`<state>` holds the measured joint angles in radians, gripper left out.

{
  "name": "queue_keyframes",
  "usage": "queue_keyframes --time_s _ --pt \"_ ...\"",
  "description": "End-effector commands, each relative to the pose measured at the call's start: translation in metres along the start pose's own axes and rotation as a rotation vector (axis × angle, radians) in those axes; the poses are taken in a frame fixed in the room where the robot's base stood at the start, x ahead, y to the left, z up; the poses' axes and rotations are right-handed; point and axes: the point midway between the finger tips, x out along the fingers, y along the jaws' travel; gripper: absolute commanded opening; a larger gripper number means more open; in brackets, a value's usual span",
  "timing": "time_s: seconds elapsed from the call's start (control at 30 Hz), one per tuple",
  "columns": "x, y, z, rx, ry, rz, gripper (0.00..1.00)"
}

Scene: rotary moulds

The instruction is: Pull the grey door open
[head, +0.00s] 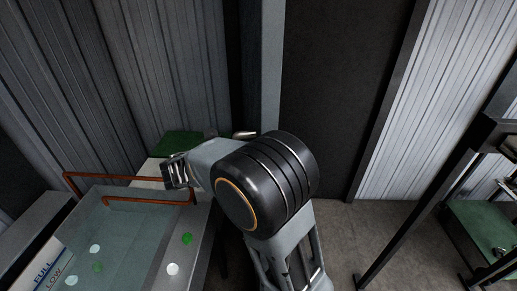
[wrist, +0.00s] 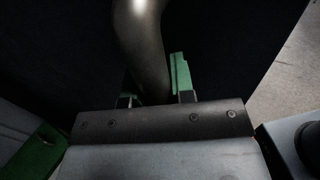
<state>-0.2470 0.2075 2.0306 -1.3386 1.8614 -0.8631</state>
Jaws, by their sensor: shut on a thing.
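A dark grey panel (head: 340,90), which looks like the grey door, stands upright behind my arm in the head view. A small light metal piece (head: 245,134), probably part of its handle, shows just above my black arm joint. In the wrist view a thick curved metal handle (wrist: 143,45) runs down between the green-padded fingers of my gripper (wrist: 155,90). My gripper is shut on this handle. The dark surface (wrist: 230,50) behind it fills most of that view. My fingers are hidden in the head view. I cannot tell whether the door is ajar.
A tank (head: 140,235) with an orange-brown pipe (head: 150,200) and floating discs stands at left, close to my arm. Ribbed walls (head: 450,90) flank the panel. A dark metal frame (head: 430,200) stands at right. Bare floor (head: 345,235) lies before the panel.

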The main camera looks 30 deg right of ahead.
Motion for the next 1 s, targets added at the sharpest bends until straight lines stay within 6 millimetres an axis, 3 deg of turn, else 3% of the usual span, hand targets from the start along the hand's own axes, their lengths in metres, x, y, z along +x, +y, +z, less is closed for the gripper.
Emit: queue_keyframes --time_s 0.2,0.57,0.6,0.83,1.0 --pt "-0.0101 0.0004 -0.0049 -0.017 0.001 -0.024 0.0" --pt "-0.0114 0.0009 -0.0052 -0.016 0.001 -0.025 0.0" --pt "-0.0114 0.0008 -0.0052 -0.016 0.001 -0.025 0.25" --pt "-0.0094 0.0012 -0.0041 -0.013 0.003 -0.029 0.47" --pt "-0.0084 0.0019 -0.0032 -0.01 0.003 -0.029 0.48"
